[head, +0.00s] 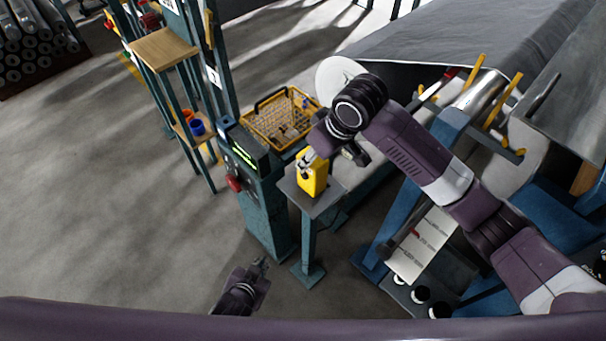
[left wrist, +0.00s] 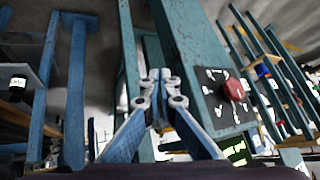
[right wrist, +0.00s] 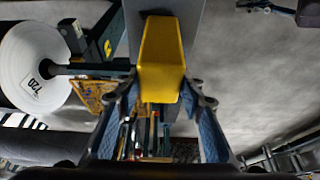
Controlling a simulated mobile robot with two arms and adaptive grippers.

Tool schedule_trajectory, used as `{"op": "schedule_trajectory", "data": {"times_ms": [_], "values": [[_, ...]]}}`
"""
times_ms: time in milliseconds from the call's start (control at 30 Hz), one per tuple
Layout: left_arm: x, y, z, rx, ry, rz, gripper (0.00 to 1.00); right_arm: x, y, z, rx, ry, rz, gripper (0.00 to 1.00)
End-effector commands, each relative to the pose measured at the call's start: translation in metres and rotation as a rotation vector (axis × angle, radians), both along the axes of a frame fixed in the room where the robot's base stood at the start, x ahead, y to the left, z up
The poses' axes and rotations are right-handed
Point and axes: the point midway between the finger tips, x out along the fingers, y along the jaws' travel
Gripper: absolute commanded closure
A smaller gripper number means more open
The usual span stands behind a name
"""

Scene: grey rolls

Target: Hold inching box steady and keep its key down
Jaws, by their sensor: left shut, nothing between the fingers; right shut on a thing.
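The yellow inching box (head: 314,180) stands on a small grey shelf plate beside the control post. My right gripper (head: 313,157) is shut on its upper part from above. In the right wrist view the yellow box (right wrist: 162,70) sits between the two fingers (right wrist: 160,103). A small dark detail shows on the box's face, but I cannot tell whether it is the key or whether it is pressed. My left gripper (head: 259,266) is low, over the floor in front of the post, apart from the box. In the left wrist view its fingertips (left wrist: 159,80) meet, shut and empty.
The control post (head: 262,195) has a red button (head: 233,184) and lit display. A yellow wire basket (head: 279,117) sits behind it. A large grey roll (head: 430,45) and machine frame fill the right side. Open floor (head: 110,210) lies left.

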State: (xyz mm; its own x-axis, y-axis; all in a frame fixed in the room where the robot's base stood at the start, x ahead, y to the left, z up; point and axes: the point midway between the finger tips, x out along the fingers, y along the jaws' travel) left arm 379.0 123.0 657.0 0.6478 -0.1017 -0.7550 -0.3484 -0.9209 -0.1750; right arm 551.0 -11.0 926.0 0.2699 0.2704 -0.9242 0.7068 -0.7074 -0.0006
Motion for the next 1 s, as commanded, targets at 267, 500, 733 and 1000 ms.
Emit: {"op": "schedule_trajectory", "data": {"times_ms": [267,500,733,1000], "values": [[0.041,-0.022,0.13,-0.039,-0.207,0.013,1.0,0.0,0.0,0.001,0.001,-0.001,0.0,0.98],[0.052,-0.025,0.206,-0.07,-0.32,0.04,1.0,0.0,0.0,0.0,0.001,-0.001,0.0,0.98],[0.053,-0.025,0.228,-0.081,-0.351,0.05,1.0,0.0,0.0,0.001,0.001,-0.001,0.0,0.98],[0.053,-0.024,0.228,-0.081,-0.351,0.05,1.0,0.0,0.0,0.001,0.001,-0.001,0.0,0.98]]}}
